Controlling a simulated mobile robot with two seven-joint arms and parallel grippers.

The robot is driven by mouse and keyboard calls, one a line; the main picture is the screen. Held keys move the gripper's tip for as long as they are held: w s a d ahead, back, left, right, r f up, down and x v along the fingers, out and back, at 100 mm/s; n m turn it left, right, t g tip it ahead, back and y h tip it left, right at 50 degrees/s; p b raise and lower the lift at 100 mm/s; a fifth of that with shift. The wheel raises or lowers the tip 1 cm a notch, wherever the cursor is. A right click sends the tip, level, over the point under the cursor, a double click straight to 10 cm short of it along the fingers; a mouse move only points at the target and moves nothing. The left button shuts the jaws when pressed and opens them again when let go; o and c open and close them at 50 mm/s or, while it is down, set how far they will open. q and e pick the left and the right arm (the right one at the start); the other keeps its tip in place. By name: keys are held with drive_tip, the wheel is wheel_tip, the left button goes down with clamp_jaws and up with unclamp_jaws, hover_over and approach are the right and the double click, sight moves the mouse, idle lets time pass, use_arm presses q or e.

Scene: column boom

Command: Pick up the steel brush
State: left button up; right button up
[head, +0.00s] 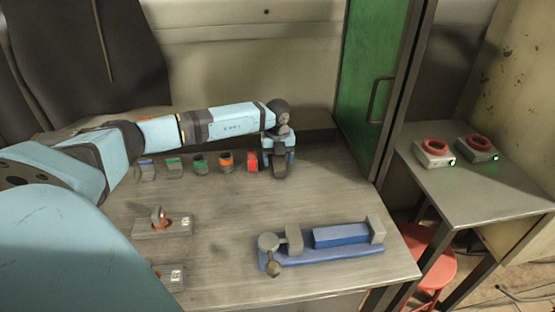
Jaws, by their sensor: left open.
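My left arm reaches across the workbench (225,205) from the left. My left gripper (279,170) points down at the back right of the bench, just right of a small red block-like item (252,162). Its jaws are open, but the gap between them is hard to see from here. I cannot make out a steel brush for certain; the arm and gripper hide part of the bench's back edge. My right gripper is not in view.
Small holders with blue, green and orange bands (199,163) line the back. A green door (365,75) stands behind. The bench middle is clear.

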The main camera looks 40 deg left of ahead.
use_arm(q)
drive_tip(key=shift+f, duration=0.25)
drive_tip(key=shift+f, duration=0.25)
idle(0.4)
drive_tip(key=c, duration=1.1)
drive_tip(key=shift+r, duration=0.1)
